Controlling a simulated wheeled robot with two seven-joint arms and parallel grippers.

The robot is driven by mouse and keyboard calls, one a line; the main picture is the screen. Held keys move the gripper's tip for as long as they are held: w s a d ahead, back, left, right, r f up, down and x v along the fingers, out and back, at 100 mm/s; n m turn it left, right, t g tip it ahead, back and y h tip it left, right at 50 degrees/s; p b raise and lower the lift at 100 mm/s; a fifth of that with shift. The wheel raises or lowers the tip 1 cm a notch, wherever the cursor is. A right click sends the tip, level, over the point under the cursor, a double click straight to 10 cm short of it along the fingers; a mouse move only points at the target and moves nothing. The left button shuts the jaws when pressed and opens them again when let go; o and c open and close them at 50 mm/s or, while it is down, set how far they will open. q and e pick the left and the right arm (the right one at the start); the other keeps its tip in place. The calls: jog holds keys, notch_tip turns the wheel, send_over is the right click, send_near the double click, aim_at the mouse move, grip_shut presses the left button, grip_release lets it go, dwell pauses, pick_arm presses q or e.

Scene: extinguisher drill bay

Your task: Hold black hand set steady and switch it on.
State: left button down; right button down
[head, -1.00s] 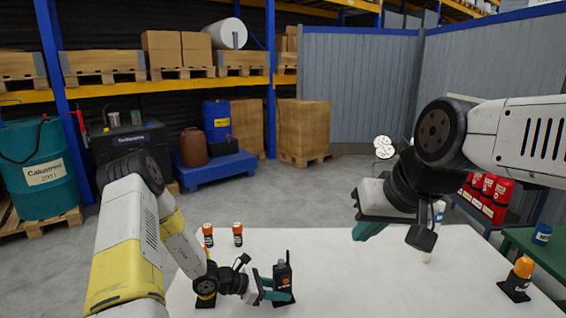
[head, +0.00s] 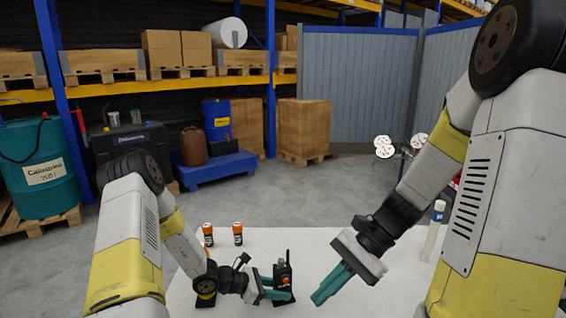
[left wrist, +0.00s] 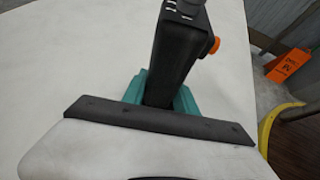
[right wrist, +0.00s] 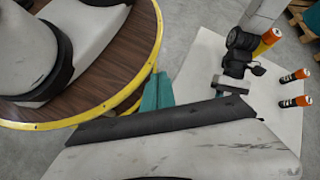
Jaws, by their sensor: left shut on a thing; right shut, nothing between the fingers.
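The black hand set (head: 284,268) stands upright on the white table, with a short antenna on top. In the left wrist view the hand set (left wrist: 178,50) is large, with an orange knob (left wrist: 214,46) on its side. My left gripper (head: 277,289) is shut on its lower part, a teal finger on either side. My right gripper (head: 318,298) is shut and empty, to the right of the hand set and apart from it, above the table. In the right wrist view its teal fingers (right wrist: 157,92) are together. I cannot make out the hand set there.
Two orange-and-black cylinders (head: 208,235) (head: 238,234) stand at the table's back left. A white tube with a blue cap (head: 435,230) is at the right, partly beside my right arm.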

aim_at(286, 281)
jog(key=w+a+f+m+t+y, duration=0.1)
jog(key=w+f+m+t+y, duration=0.15)
jog(key=f+m+t, duration=0.4)
jog(key=w+a+f+m+t+y, duration=0.15)
jog(key=f+m+y, duration=0.25)
jog(key=m, duration=0.6)
jog(key=w+f+m+t+y, duration=0.3)
jog(key=f+m+t, duration=0.25)
jog(key=m, duration=0.35)
jog(key=w+a, duration=0.3)
jog(key=w, duration=0.5)
jog(key=shift+f+g, duration=0.15)
jog(key=shift+g, duration=0.2)
dwell(0.5)
jog(key=shift+w, duration=0.4)
jog(key=shift+a, duration=0.1)
jog(key=shift+s, duration=0.45)
